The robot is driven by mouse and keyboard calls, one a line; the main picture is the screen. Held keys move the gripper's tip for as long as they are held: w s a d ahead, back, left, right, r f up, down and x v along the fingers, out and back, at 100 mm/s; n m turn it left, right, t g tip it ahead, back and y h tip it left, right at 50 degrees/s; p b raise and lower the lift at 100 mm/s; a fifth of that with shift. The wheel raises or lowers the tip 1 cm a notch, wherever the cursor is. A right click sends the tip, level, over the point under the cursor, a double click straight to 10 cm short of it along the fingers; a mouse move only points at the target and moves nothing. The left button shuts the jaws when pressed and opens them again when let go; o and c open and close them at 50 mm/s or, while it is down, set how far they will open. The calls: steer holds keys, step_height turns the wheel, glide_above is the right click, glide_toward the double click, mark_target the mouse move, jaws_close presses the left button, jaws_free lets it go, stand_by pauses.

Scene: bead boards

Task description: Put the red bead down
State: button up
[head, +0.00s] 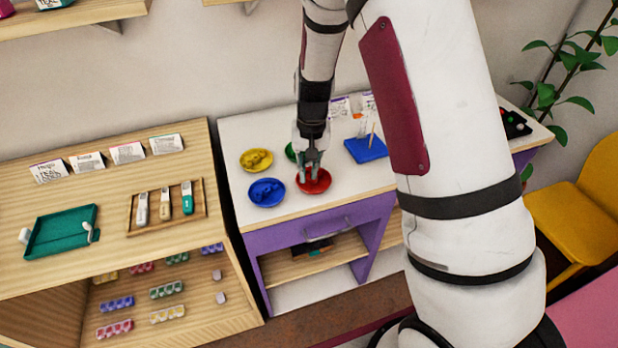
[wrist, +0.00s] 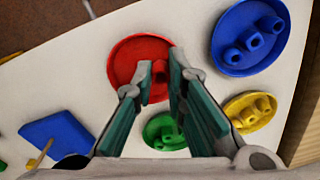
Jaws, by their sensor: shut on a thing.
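My gripper (head: 310,172) is over the red dish (head: 322,184) on the white tabletop. The wrist view shows its two teal-lined fingers (wrist: 162,80) shut on a red bead (wrist: 159,67), which sits between the fingertips. Behind it lies the red dish (wrist: 127,50), with no other bead plainly seen in it. Whether the bead touches the dish I cannot tell. A blue board (head: 366,148) with an upright peg (head: 371,135) stands to the right of the dish; the board also shows in the wrist view (wrist: 55,140).
A blue dish (head: 262,196), a yellow dish (head: 250,164) and a green dish (head: 290,150) stand close by, with beads in the blue and yellow ones. White cards (head: 340,106) stand behind. The purple table front (head: 320,225) marks the near edge.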

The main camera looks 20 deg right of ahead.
mark_target(310, 172)
steer(key=shift+s+f, duration=0.1)
steer(key=shift+f, duration=1.5)
steer(key=shift+f, duration=0.15)
steer(key=o, duration=0.7)
steer(key=shift+d+f, duration=0.1)
steer(key=shift+f, duration=0.05)
steer(key=shift+c, duration=0.2)
step_height(310, 172, up, 13)
steer(key=shift+d+f, duration=0.15)
steer(key=shift+f, duration=0.05)
steer(key=s+r+n+t, duration=0.2)
steer(key=s+r, duration=1.1)
steer(key=r, duration=0.2)
steer(key=s+r+n+t, duration=0.1)
steer(key=s+r+t, duration=0.1)
steer(key=s, duration=1.1)
steer(key=shift+s+r+n+t+h, duration=0.15)
steer(key=shift+r+n+t+h, duration=0.2)
steer(key=shift+r, duration=0.45)
